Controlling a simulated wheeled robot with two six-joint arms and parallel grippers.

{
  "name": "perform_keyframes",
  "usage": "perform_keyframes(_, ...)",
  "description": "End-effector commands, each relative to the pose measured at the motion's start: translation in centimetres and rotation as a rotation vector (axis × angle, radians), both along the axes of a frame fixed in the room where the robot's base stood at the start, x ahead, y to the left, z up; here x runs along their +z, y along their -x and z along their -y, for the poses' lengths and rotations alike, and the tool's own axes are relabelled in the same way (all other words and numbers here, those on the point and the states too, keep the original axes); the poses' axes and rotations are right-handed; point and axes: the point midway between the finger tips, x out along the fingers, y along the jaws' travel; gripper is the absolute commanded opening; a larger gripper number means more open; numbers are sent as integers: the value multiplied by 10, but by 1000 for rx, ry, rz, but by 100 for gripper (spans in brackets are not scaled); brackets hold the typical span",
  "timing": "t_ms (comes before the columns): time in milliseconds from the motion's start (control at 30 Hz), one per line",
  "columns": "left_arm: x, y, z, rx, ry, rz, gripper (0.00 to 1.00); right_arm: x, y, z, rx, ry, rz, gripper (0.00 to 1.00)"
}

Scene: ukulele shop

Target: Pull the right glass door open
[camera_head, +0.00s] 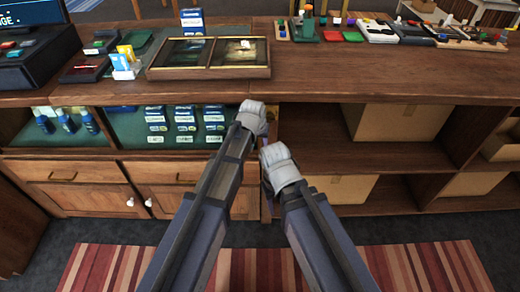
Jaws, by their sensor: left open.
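The front of the wooden counter has two teal-backed display compartments. The right one (135,133) holds several blue-and-white packs and appears to be behind the right glass door. The pane is hard to make out, and no handle shows clearly. My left gripper (268,120) is at the right end of this compartment, in front of the upright beside the open shelves; it is open, with its fingers mostly hidden. My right gripper (266,165) is just below and right of it, its fingertips largely hidden. I cannot tell whether either gripper touches the door.
The left compartment (20,128) holds blue bottles. Wooden drawers (75,173) and cupboards with white knobs lie below. Open shelves at right hold cardboard boxes (395,122). A glass-topped case (210,73) stands on the counter. A striped rug (430,265) covers the floor in front.

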Motion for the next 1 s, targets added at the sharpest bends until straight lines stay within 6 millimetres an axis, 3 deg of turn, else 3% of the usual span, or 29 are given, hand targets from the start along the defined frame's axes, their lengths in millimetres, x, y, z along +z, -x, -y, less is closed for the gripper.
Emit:
perform_keyframes(33, -14, -4, 1, 0, 0, 0, 42, -14, 0, 0, 0, 0, 0, 50)
perform_keyframes(200, -31, -12, 2, 0, 0, 0, 42, -31, 0, 0, 0, 0, 0, 50)
perform_keyframes(600, -35, -14, 3, 0, 0, 0, 42, -35, 0, 0, 0, 0, 0, 50)
perform_keyframes(1000, -35, -14, 3, 0, 0, 0, 0, -35, 0, 0, 0, 0, 0, 50)
